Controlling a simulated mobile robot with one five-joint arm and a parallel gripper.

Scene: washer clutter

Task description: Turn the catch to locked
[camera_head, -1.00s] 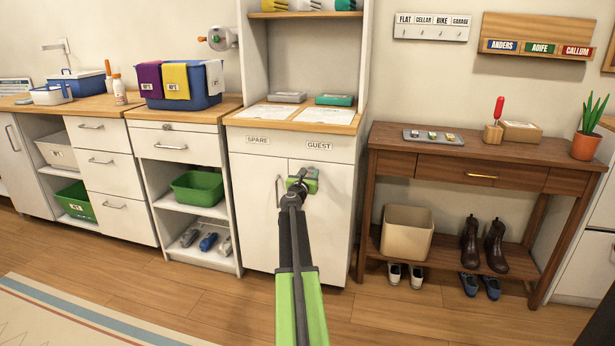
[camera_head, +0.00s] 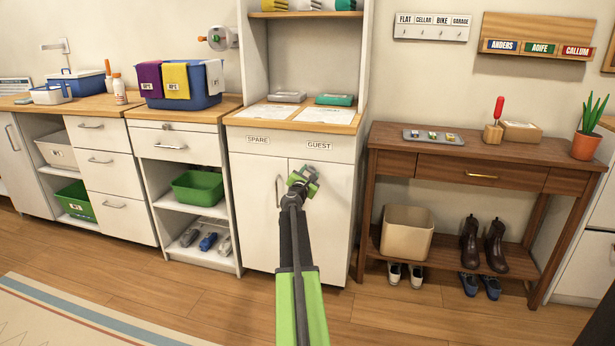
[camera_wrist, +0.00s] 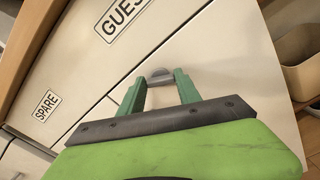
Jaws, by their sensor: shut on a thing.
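The catch (camera_wrist: 159,75) shows in the wrist view as a small grey rounded piece on the white door of the cabinet's right side, under the GUEST label (camera_head: 320,146). My gripper (camera_head: 306,176) is at the upper part of that door. In the wrist view its green fingers (camera_wrist: 159,88) stand on either side of the catch, shut on it. The fingers and wrist look tilted relative to the cabinet. In the head view my gripper hides the catch, and I cannot tell its exact angle.
A vertical bar handle (camera_head: 278,190) is just left of my gripper. The SPARE label (camera_head: 257,140) is above the left door. A brown console table (camera_head: 400,155) stands to the right, with a beige bin (camera_head: 407,235) beneath. Floor in front is clear.

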